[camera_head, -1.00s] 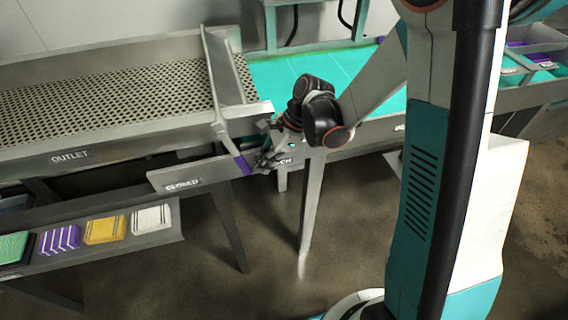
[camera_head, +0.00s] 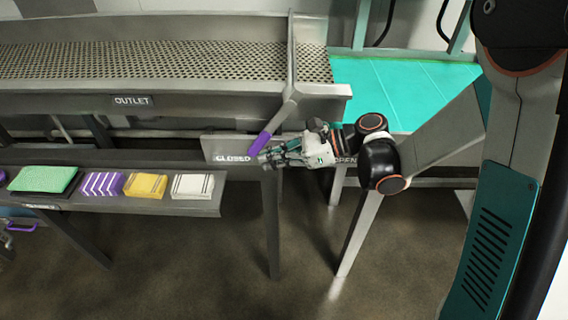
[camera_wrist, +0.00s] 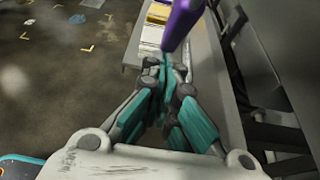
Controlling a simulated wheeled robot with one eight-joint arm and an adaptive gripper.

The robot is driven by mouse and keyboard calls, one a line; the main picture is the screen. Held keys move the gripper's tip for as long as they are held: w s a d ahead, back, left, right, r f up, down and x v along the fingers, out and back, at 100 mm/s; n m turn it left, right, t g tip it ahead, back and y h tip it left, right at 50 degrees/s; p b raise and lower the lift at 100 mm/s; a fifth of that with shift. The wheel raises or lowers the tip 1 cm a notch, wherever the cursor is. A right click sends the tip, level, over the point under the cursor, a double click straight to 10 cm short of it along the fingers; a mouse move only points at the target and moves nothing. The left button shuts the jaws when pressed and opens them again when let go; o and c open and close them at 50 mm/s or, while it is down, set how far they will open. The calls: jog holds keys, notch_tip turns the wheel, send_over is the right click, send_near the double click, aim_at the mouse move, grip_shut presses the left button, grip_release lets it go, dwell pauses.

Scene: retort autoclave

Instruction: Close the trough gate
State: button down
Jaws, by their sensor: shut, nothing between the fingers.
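The trough gate lever has a grey arm (camera_head: 279,113) and a purple handle (camera_head: 260,144). It slants down and left from the upright gate plate (camera_head: 291,58) across the trough. The handle's end is beside the "CLOSED" label (camera_head: 231,157); the "OPEN" label (camera_head: 346,160) is to the right. My gripper (camera_head: 265,157) is shut and empty, at the right side of the handle's lower end. In the wrist view the purple handle (camera_wrist: 181,24) stands just beyond my shut fingertips (camera_wrist: 165,62). They look very close or touching; I cannot tell which.
A perforated outlet trough (camera_head: 150,66) runs left of the gate, and a teal surface (camera_head: 410,92) lies to its right. Below, a shelf (camera_head: 120,203) holds green, purple-striped, yellow and white packs. Table legs (camera_head: 270,230) stand below the gate; open floor surrounds them.

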jog(key=shift+a+r, duration=0.25)
jog(key=shift+a, duration=0.45)
jog(key=shift+f, duration=0.1)
